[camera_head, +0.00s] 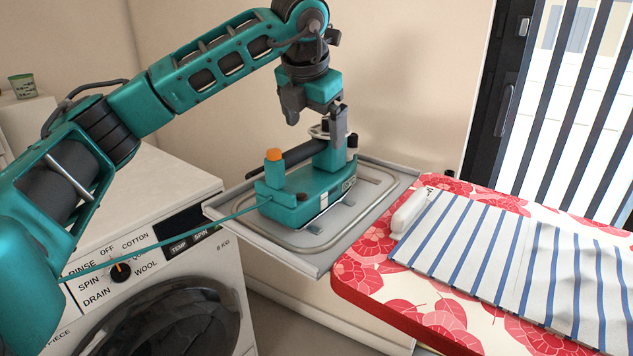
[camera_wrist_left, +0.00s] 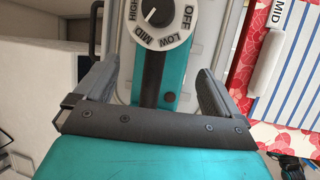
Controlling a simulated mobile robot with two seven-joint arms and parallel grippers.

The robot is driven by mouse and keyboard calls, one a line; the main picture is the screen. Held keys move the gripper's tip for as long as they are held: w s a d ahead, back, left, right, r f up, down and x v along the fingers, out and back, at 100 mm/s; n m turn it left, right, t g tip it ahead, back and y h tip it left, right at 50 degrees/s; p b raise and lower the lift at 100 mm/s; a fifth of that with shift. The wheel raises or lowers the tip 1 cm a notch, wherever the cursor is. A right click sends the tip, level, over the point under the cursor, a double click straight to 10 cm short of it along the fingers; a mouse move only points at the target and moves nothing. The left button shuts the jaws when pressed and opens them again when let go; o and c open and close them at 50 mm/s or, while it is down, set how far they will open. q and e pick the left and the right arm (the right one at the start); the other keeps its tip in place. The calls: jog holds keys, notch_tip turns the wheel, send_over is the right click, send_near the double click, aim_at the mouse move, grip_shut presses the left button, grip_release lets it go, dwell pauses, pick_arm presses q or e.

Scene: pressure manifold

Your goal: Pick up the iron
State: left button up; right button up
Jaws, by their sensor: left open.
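The iron (camera_head: 292,207) is teal with an orange-capped part, a dark handle and a dial at its rear. It sits on the grey metal rest (camera_head: 325,262) at the end of the ironing board. My left gripper (camera_head: 316,124) is open just above the iron's rear end. In the left wrist view, the iron's teal upper part (camera_wrist_left: 176,72) and its white dial (camera_wrist_left: 163,20) lie between and beyond the spread fingers of this gripper (camera_wrist_left: 155,82). Contact cannot be seen.
The ironing board (camera_head: 450,312) has a red floral cover and a striped cloth (camera_head: 470,245) on it. A white washing machine (camera_head: 215,262) stands at the left. A teal cord (camera_head: 160,243) runs from the iron toward the lower left. The wall is close behind the rest.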

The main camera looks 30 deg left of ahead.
aim_at(316, 142)
pick_arm(q)
jog(key=b+x, duration=0.1)
jog(key=x, duration=0.7)
jog(key=shift+f, duration=0.15)
jog(key=c, duration=1.2)
